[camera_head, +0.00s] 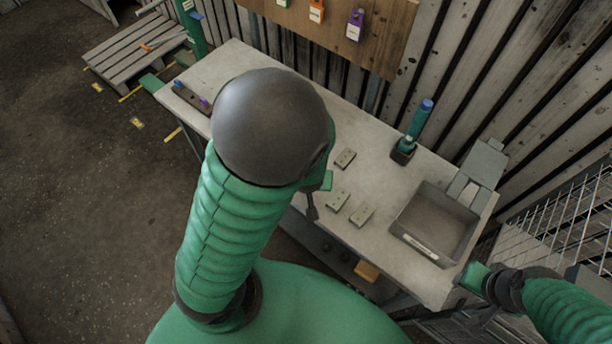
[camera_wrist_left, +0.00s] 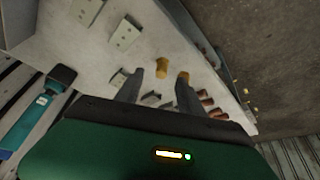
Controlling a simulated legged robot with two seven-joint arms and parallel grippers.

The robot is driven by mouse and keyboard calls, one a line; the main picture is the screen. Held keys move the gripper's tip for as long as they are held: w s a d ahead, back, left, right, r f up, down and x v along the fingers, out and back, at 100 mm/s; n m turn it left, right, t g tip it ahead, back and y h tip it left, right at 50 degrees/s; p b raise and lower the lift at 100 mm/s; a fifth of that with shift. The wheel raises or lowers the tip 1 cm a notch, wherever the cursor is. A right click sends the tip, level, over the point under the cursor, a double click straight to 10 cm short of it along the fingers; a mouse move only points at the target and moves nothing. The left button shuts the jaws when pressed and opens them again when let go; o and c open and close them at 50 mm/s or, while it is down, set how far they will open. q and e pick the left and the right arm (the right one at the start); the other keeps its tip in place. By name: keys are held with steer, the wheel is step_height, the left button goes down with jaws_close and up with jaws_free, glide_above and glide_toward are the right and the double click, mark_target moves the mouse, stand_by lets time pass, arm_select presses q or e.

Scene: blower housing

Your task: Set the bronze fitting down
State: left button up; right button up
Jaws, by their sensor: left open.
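Several small bronze-coloured fittings show on the pale bench in the left wrist view. One fitting (camera_wrist_left: 162,66) stands just beyond the gap between my fingertips. Another (camera_wrist_left: 150,98) lies between the fingers, nearer the palm, and a third (camera_wrist_left: 183,77) shows at the right fingertip. I cannot tell which is the task's fitting. My left gripper (camera_wrist_left: 160,80) is open, with no fitting clamped in it. In the head view my own arm hides most of it and the fittings; only a dark finger (camera_head: 312,208) shows. My right gripper (camera_head: 474,278) is at the bench's right front edge, its fingers unclear.
Pale drilled blocks (camera_head: 345,158) lie on the bench (camera_head: 385,150). A grey bin (camera_head: 436,224) stands at the right, with a blue-capped green bottle (camera_head: 419,118) behind. Reddish copper pieces (camera_wrist_left: 206,96) lie right of my fingers in the wrist view. A wooden fence closes the back.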

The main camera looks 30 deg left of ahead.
arm_select(q)
steer(key=s+d+r+m+g+h, duration=0.1)
steer(key=s+d+r+m+h, duration=0.1)
steer(key=s+d+r+m, duration=0.35)
steer(key=f+b, duration=0.1)
steer(key=w+f+b, duration=0.1)
steer(key=b, duration=0.1)
steer(key=a+f+b, duration=0.1)
steer(key=shift+w+f, duration=0.1)
steer(key=shift+w, duration=0.2)
arm_select(e)
steer(key=x, duration=0.2)
steer(key=s+x, duration=0.1)
steer(key=x, duration=0.1)
steer(key=shift+w+d+f, duration=0.1)
steer(key=shift+d+f, duration=0.05)
steer(key=shift+f, duration=0.05)
arm_select(q)
steer(key=shift+d, duration=0.15)
arm_select(e)
steer(key=shift+d, duration=0.1)
